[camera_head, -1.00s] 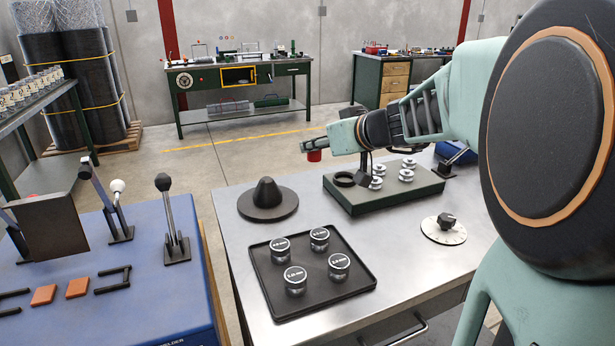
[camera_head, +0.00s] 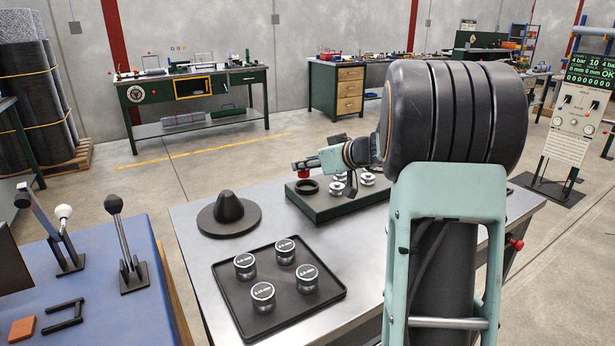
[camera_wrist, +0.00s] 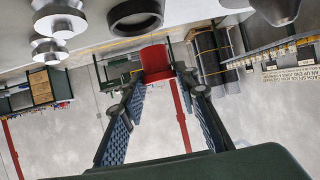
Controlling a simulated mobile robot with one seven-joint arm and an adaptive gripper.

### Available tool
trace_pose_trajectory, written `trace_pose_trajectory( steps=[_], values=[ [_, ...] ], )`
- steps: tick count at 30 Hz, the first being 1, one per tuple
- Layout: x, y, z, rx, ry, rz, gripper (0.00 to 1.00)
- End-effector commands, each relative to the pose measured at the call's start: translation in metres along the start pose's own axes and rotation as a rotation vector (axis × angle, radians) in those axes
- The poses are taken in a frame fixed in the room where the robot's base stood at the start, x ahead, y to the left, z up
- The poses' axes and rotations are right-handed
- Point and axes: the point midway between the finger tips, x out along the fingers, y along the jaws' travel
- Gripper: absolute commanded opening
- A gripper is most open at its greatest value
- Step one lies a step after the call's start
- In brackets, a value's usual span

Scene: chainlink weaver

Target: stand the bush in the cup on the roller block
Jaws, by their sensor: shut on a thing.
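My gripper (camera_head: 304,166) is shut on a small red bush (camera_head: 300,174), which hangs just below its fingers. In the wrist view the red bush (camera_wrist: 155,62) sits between the two fingertips. The cup, a black open ring (camera_head: 307,187), stands at the left end of the green roller block (camera_head: 322,209); it also shows at the top of the wrist view (camera_wrist: 135,26). The bush appears slightly above and to the left of the cup, apart from it. Silver rollers (camera_head: 338,187) stand on the block right of the cup, partly hidden by my arm.
A black cone on a disc (camera_head: 229,213) stands left of the block. In front, a black tray (camera_head: 327,294) holds several silver-topped cylinders. A blue bench (camera_head: 152,285) with levers is at the left. Bare steel table lies between tray and block.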

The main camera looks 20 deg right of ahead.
Motion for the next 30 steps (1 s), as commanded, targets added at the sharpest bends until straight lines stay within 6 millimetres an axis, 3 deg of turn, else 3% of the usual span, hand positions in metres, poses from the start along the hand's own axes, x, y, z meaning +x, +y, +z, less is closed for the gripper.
trace_pose_trajectory(
  steps=[5,12,29,30],
  values=[
    [0.006,0.009,0.008,0.001,0.0,0.002,0.05],
    [0.021,0.013,0.037,0.002,0.0,0.001,0.05],
    [0.024,0.012,0.043,-0.001,0.002,0.001,0.05],
    [0.023,0.012,0.042,-0.001,0.002,0.001,0.31]
  ],
)
